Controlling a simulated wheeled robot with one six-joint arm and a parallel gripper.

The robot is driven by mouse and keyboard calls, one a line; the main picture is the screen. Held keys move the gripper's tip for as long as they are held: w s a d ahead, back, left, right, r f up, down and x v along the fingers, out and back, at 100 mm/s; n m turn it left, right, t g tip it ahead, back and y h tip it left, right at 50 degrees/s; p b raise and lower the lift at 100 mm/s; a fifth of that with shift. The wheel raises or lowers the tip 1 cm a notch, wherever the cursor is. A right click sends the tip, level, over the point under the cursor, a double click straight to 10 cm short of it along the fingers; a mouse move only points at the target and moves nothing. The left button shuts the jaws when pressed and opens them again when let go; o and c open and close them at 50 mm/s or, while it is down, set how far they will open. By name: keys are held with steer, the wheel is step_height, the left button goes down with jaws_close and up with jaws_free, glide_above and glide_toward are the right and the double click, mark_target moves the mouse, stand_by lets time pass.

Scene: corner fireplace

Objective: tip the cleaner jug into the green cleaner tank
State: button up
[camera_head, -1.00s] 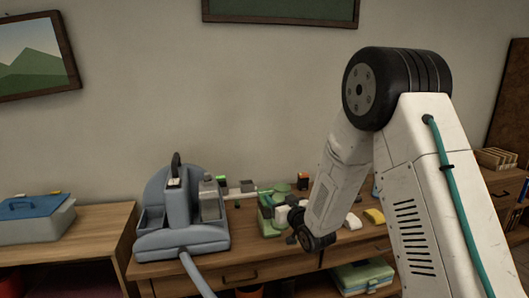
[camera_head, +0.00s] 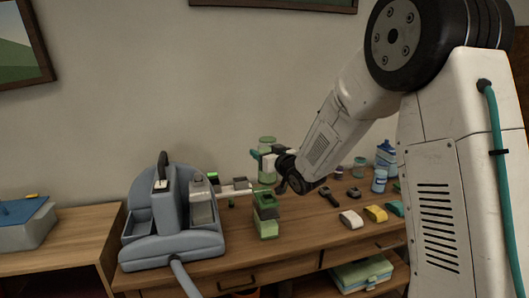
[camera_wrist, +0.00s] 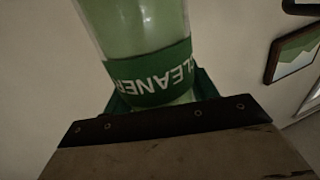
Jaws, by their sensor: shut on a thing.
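The cleaner jug (camera_head: 266,146) is translucent pale green. In the wrist view it (camera_wrist: 138,30) has a dark green band reading "CLEANER". My gripper (camera_head: 268,163) is shut on the jug and holds it up above the desk, roughly upright. A green container (camera_head: 267,228) with a dark upper part stands on the desk below the jug; it looks like the cleaner tank, but its opening is too small to make out. The jug's base and the gripper's far finger are partly hidden.
A blue-grey machine (camera_head: 172,244) with a hose stands left of the container. A pale bar (camera_head: 236,189) lies behind, between them. Several bottles, jars and coloured blocks, including a yellow block (camera_head: 375,213), stand at right on the desk (camera_head: 310,243). The air around the jug looks clear.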

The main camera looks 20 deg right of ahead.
steer(key=shift+a+f+m, duration=0.3)
steer(key=shift+f+m, duration=0.25)
steer(key=shift+m, duration=0.15)
steer(key=f+m, duration=0.1)
steer(key=a+f+m+t, duration=0.1)
steer(key=m, duration=0.1)
steer(key=a+f+m, duration=0.1)
steer(key=shift+m+t, duration=0.3)
steer(key=shift+m, duration=0.1)
steer(key=f+m, duration=0.1)
steer(key=m, duration=0.1)
steer(key=a+f+m+t+h, duration=0.1)
steer(key=f+m, duration=0.1)
steer(key=m, duration=0.1)
steer(key=shift+s+f, duration=0.1)
steer(key=shift+f, duration=0.1)
steer(key=shift+a+f+m+t+h, duration=0.15)
steer(key=shift+f+m+h, duration=0.1)
steer(key=shift+m, duration=0.5)
steer(key=shift+a+f+m+t+h, duration=0.15)
steer(key=shift+f+m, duration=0.05)
steer(key=shift+m, duration=0.55)
steer(key=shift+a+f+m+h, duration=0.1)
steer(key=shift+f+m+h, duration=0.25)
steer(key=shift+m, duration=0.65)
steer(key=shift+f+m+h, duration=0.3)
steer(key=shift+m+h, duration=0.05)
steer(key=shift+m, duration=0.65)
stand_by(2.3)
